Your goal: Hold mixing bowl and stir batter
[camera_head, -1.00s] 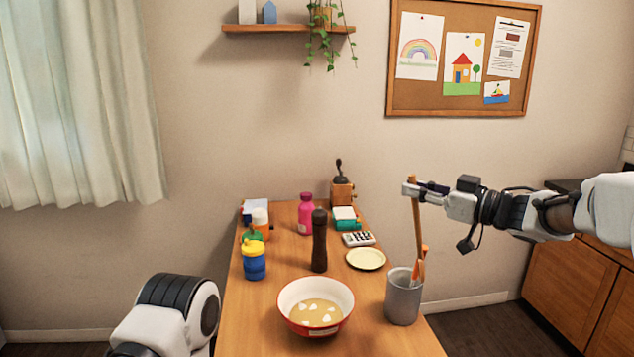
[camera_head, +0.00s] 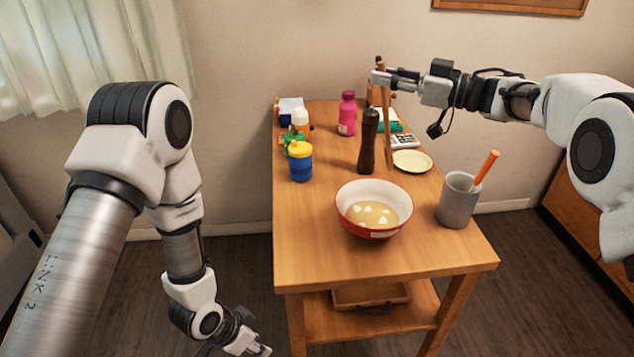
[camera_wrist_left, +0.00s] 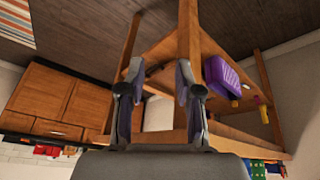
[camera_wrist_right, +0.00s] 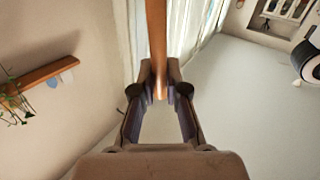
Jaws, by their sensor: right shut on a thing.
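The mixing bowl (camera_head: 373,190), white inside and red outside, stands upright on the table. It holds tan batter (camera_head: 374,216) with several white lumps. My right gripper (camera_head: 382,78) is shut on a long wooden utensil (camera_head: 388,122), which hangs roughly upright behind the bowl and above the table. The utensil also shows between the fingers in the right wrist view (camera_wrist_right: 156,45). My left gripper (camera_head: 260,348) is low, left of the table and below its top, apart from the bowl. Its fingers are spread and empty in the left wrist view (camera_wrist_left: 160,80).
A grey crock (camera_head: 456,205) with an orange-handled utensil (camera_head: 487,165) stands right of the bowl. Behind are a dark pepper mill (camera_head: 368,145), a blue cup (camera_head: 300,165), a pink bottle (camera_head: 347,115) and a yellow plate (camera_head: 412,162). The table front (camera_head: 330,262) is clear.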

